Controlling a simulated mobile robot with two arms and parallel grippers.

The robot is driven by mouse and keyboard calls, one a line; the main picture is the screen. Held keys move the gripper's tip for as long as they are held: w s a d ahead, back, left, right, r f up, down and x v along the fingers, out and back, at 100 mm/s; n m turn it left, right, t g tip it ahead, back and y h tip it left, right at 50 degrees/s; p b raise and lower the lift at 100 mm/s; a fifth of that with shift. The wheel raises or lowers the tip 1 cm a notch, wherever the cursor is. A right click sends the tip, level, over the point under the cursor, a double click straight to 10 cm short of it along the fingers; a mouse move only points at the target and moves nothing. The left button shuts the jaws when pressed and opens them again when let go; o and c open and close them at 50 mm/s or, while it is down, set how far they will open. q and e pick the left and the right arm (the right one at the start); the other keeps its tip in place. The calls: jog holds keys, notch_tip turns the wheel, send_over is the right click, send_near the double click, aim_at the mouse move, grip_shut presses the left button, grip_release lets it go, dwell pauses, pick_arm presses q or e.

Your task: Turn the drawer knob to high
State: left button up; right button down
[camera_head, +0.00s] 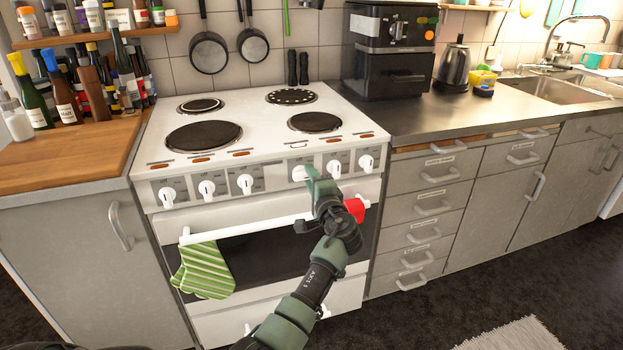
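The white cooker (240,215) has a front panel with a row of white knobs. Those clear to see include the far left knob (167,195), one near the middle (245,183) and the far right knob (366,162). Which of them is the drawer knob I cannot tell; the labels are too small to read.
The oven handle bar (255,227) runs below the knobs, with a green striped mitt (204,270) hanging at its left. A red thing (354,208) is beside my wrist. A wooden board (75,150) with bottles is left, a steel counter (430,120) right. The hob is clear.

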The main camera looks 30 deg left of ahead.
pick_arm(q)
jog(key=shift+o, duration=0.5)
jog(key=shift+s+a, duration=0.1)
jog(key=shift+a+f, duration=0.1)
jog(key=v, duration=0.8)
pick_arm(e)
jog(key=shift+s+f, duration=0.4)
jog(key=shift+s, duration=0.1)
